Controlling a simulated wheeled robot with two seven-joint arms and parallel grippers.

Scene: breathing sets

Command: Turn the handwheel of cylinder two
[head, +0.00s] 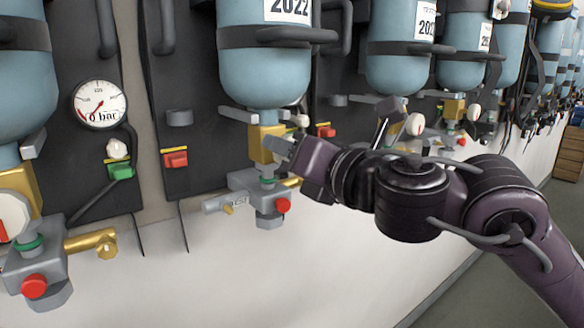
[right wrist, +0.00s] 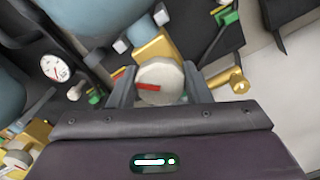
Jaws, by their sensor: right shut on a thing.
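In the head view the second blue cylinder from the left (head: 262,80) hangs valve-down on its dark backplate. Its brass valve neck (head: 260,141) leads down to a grey valve block (head: 246,187) with a red knob. My right gripper (head: 282,150) reaches in from the right at this valve. In the right wrist view a white round handwheel (right wrist: 160,72) with a red mark (right wrist: 148,87) sits between the two fingers of my right gripper (right wrist: 160,84), which is shut on it. In the head view this handwheel is hidden by the gripper. My left gripper is not in view.
A pressure gauge (head: 99,104) and the first cylinder (head: 22,80) with its valve block (head: 40,262) stand to the left. A third cylinder (head: 397,70) and several more run along the wall to the right. The pale wall below (head: 230,280) is bare.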

